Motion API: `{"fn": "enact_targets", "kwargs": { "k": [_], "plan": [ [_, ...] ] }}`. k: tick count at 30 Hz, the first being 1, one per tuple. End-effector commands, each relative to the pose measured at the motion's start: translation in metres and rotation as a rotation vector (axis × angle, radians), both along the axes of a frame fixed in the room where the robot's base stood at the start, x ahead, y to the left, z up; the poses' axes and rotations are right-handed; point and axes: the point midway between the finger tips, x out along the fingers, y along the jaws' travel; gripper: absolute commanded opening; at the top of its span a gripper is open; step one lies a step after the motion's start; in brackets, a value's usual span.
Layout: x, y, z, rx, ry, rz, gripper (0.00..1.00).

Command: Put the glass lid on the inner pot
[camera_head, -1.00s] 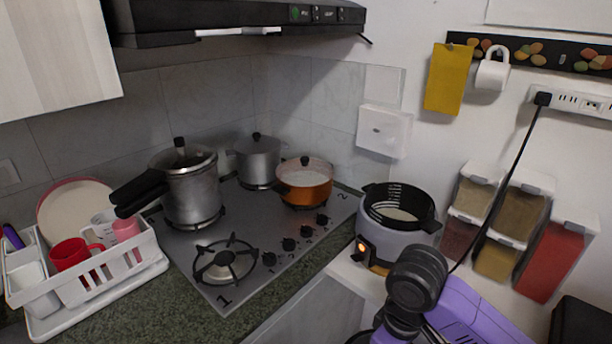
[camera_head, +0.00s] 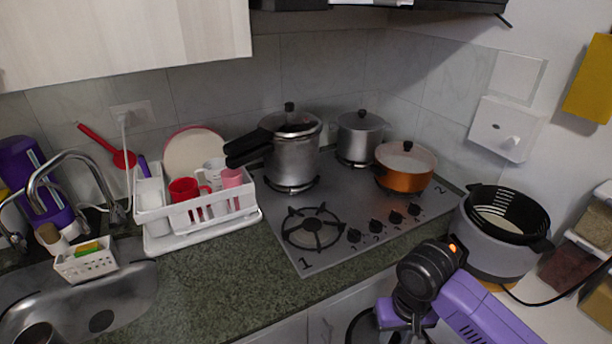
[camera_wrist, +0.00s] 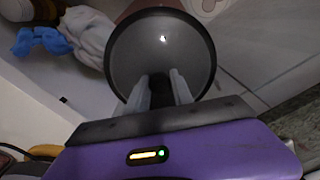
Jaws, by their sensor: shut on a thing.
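The glass lid (camera_wrist: 163,45) is a round grey disc with a dark rim in the wrist view. My gripper (camera_wrist: 162,88) is shut on it, with both pale fingers at its near edge. In the head view part of a dark round rim, apparently the lid, shows at the bottom edge beside my purple arm, below counter level; my fingers are hidden there. The grey cooker (camera_head: 483,246) stands at the right with an open black pot-like insert (camera_head: 532,236) with slotted walls in its top. I cannot tell whether this is the inner pot. The lid is apart from it, to its lower left.
The stove (camera_head: 345,242) holds a pressure cooker (camera_head: 295,155), a grey pot (camera_head: 358,140) and an orange pot (camera_head: 404,181). A white dish rack (camera_head: 185,242) and a sink (camera_head: 135,280) are at the left. The counter front (camera_head: 215,290) is clear. Spice dispensers (camera_head: 570,268) stand right of the cooker.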

Motion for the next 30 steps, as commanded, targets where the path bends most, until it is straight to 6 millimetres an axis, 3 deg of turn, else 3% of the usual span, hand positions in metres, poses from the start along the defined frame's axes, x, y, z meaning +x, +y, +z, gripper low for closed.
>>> {"fn": "enact_targets", "kwargs": {
  "k": [21,26,30],
  "plan": [
    [-0.012,-0.013,-0.006,-0.008,0.038,-0.032,0.0],
    [-0.002,-0.03,0.016,-0.016,0.038,-0.069,0.0],
    [0.013,-0.06,0.06,-0.026,0.041,-0.139,0.0]
  ]
}}
